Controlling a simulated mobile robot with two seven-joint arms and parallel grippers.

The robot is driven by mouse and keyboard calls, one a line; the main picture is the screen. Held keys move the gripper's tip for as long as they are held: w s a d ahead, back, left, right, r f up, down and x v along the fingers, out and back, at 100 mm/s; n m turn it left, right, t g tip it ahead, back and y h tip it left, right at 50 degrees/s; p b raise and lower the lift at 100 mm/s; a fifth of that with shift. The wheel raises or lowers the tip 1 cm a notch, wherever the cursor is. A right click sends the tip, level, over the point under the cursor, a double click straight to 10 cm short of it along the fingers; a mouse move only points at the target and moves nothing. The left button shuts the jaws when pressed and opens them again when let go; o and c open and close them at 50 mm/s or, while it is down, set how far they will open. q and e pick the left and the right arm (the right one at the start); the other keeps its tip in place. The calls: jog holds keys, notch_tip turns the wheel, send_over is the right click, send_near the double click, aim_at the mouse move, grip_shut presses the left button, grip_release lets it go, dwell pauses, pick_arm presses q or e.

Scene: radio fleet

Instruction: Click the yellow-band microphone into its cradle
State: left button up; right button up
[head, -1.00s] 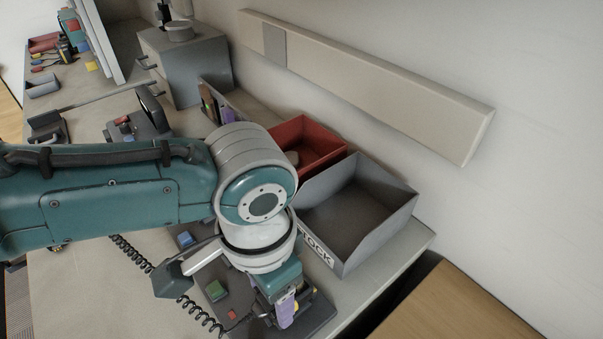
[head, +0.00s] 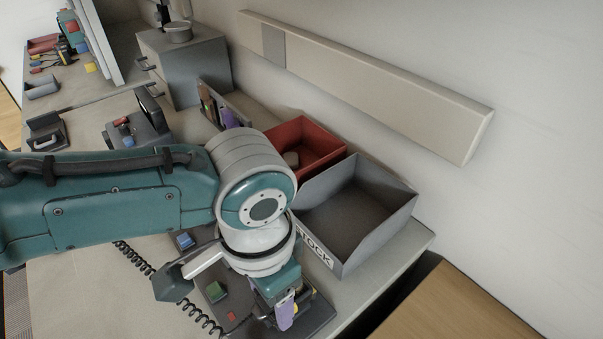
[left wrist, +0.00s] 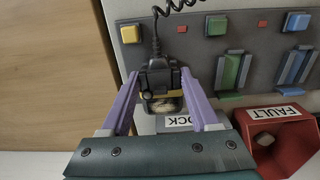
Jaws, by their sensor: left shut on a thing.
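My left gripper (left wrist: 159,76) has purple fingers shut on the black yellow-band microphone (left wrist: 157,77), one finger on each side. The yellow band shows at the microphone's lower part, and a coiled black cord runs up from it. The microphone is over the left edge of the grey panel (left wrist: 189,57), below a yellow square (left wrist: 130,33). Its cradle is hidden behind the microphone and gripper, so I cannot tell whether it is seated. In the head view my left gripper (head: 284,310) is low over the radio panel, largely covered by my arm. My right gripper is not in view.
Green (left wrist: 232,73) and blue (left wrist: 296,66) cradles sit to the right on the panel. A grey STOCK bin (head: 385,225) and a red FAULT bin (head: 318,140) stand by the wall. A dark gap separates the bench from a wooden surface (head: 455,310).

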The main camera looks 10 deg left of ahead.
pick_arm(q)
jog(key=shift+f+b, duration=0.75)
jog(key=shift+f, duration=0.25)
jog(key=o, duration=1.4)
jog(key=shift+c, duration=0.2)
jog(key=shift+r, duration=0.1)
notch_tip(320, 180, up, 8)
jog(key=p, duration=0.3)
jog(key=shift+r, duration=0.9)
